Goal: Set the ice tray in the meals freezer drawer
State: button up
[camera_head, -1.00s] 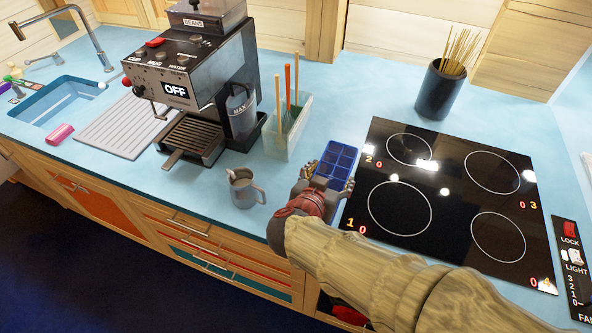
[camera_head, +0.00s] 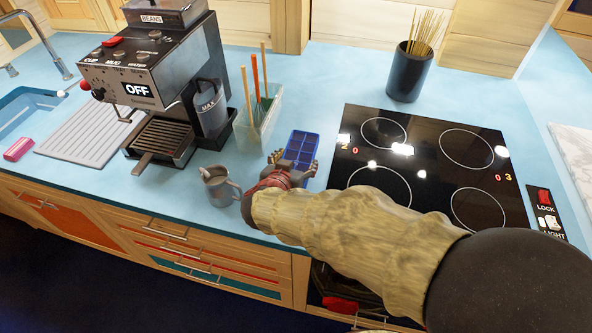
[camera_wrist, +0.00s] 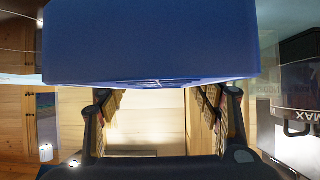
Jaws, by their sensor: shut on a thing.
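The blue ice tray (camera_head: 301,148), with square compartments, is over the worktop between the utensil holder and the hob. My gripper (camera_head: 292,165) is shut on the ice tray at its near end. In the wrist view the blue tray (camera_wrist: 150,40) fills the upper middle, and the two fingers of my gripper (camera_wrist: 163,105) show below it. Whether the tray touches the worktop I cannot tell. No open freezer drawer is visible; closed drawers (camera_head: 215,262) line the cabinet front below.
A metal jug (camera_head: 220,190) stands close left of my gripper. A clear holder with utensils (camera_head: 259,118) and the coffee machine (camera_head: 155,85) are behind it. The black hob (camera_head: 425,165) is on the right, with a dark pot of sticks (camera_head: 408,75) behind.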

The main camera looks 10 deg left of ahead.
aim_at(297, 162)
jog(key=w+f, duration=0.2)
jog(key=f, duration=0.1)
jog(key=shift+w+f+b, duration=0.1)
jog(key=shift+w+b, duration=0.25)
jog(key=shift+w, duration=0.05)
jog(key=shift+w+a+f+b, duration=0.1)
jog(key=shift+f+b, duration=0.35)
jog(key=shift+f, duration=1.05)
jog(key=shift+f+b, duration=0.2)
jog(key=shift+b, duration=0.2)
jog(key=o, duration=1.4)
jog(key=shift+o, duration=0.6)
jog(key=shift+r+p, duration=0.15)
jog(key=shift+p, duration=0.2)
